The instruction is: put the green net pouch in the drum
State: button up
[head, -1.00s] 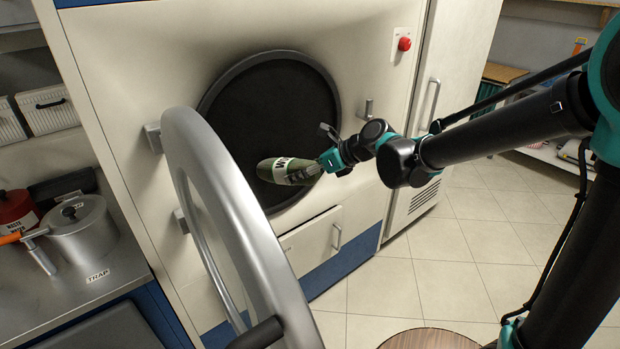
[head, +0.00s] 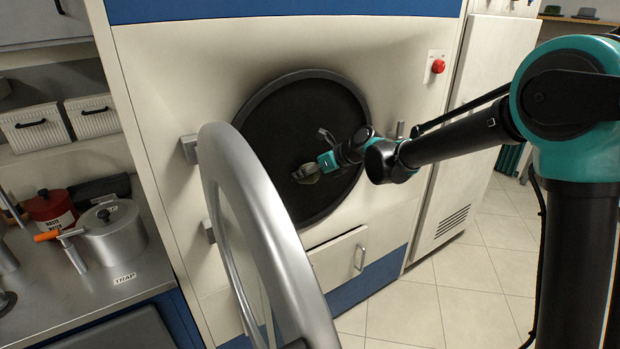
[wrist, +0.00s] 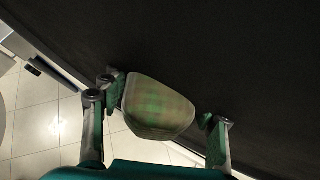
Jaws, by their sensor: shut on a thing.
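The drum (head: 290,115) is the dark round opening in the front of the large cream machine. The green net pouch (wrist: 158,105) shows as a rounded, checked green end between the fingers in the wrist view. My gripper (head: 304,173) is shut on it, in front of or within the lower middle of the dark opening; I cannot tell how deep. In the head view the pouch is small and dark against the opening, mostly hard to make out from the fingers. In the wrist view my gripper (wrist: 160,112) has a finger on each side of the pouch.
The round silver door (head: 222,165) stands open at the left of the opening. A red button (head: 438,66) and a drawer (head: 338,258) are on the machine. A counter at left holds a metal pot (head: 113,232) and a red can (head: 50,210). The tiled floor is clear at right.

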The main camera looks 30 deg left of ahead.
aim_at(287, 160)
jog(key=w+a, duration=0.1)
jog(key=a, duration=0.2)
jog(key=w+a, duration=0.2)
jog(key=a, duration=0.1)
jog(key=w+a, duration=0.2)
jog(key=a, duration=0.1)
jog(key=shift+a+f, duration=0.25)
jog(key=shift+f, duration=0.1)
jog(key=o, duration=1.5)
jog(key=v, duration=1.2)
jog(key=shift+d, duration=0.1)
